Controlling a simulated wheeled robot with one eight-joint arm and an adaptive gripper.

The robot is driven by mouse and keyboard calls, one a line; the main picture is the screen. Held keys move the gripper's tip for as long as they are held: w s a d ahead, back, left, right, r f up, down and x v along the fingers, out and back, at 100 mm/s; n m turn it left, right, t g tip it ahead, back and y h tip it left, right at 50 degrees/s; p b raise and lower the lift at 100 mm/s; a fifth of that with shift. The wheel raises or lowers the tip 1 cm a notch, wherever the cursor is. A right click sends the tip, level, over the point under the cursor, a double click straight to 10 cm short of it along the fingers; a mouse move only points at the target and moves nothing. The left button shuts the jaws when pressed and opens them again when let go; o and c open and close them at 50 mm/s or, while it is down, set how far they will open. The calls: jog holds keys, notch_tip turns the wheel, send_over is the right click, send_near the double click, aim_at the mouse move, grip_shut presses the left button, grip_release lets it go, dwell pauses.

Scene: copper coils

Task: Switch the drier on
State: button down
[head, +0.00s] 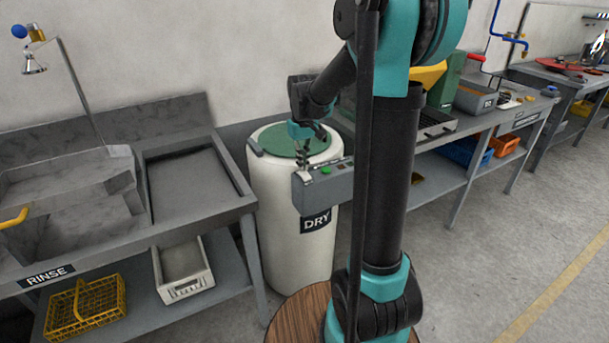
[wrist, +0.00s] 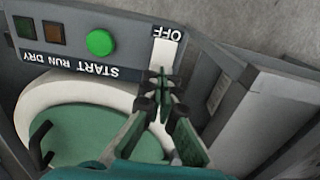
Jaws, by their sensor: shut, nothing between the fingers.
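The drier (head: 290,235) is a white drum with a green lid (head: 290,141) and a DRY label. Its grey control box (head: 325,187) sits at the front. In the wrist view the panel (wrist: 70,55) appears upside down, with a round green START button (wrist: 100,42), unlit-looking dark RUN and DRY lamps, and a pale switch part (wrist: 164,50) beside the word OFF. My gripper (head: 304,172) points down over the left end of the box. It is shut and empty, and its fingertips (wrist: 160,76) overlap the pale switch part in the wrist view. I cannot tell whether they touch it.
A grey RINSE sink bench (head: 205,205) stands left of the drier, with a yellow basket (head: 87,308) on its lower shelf. A grey workbench (head: 450,140) with bins stands to the right. Open floor (head: 470,255) lies at the right front.

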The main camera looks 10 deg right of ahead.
jog(key=shift+f, duration=0.5)
dwell(0.3)
jog(key=shift+r, duration=3.5)
jog(key=s+d+f+m+t, duration=0.1)
jog(key=s+d+f+t, duration=0.1)
jog(key=s+f, duration=0.5)
jog(key=s+d+f+m+t, duration=0.2)
jog(key=s+f, duration=0.5)
jog(key=s, duration=0.8)
jog(key=shift+f+m, duration=0.25)
jog(key=shift+m, duration=0.05)
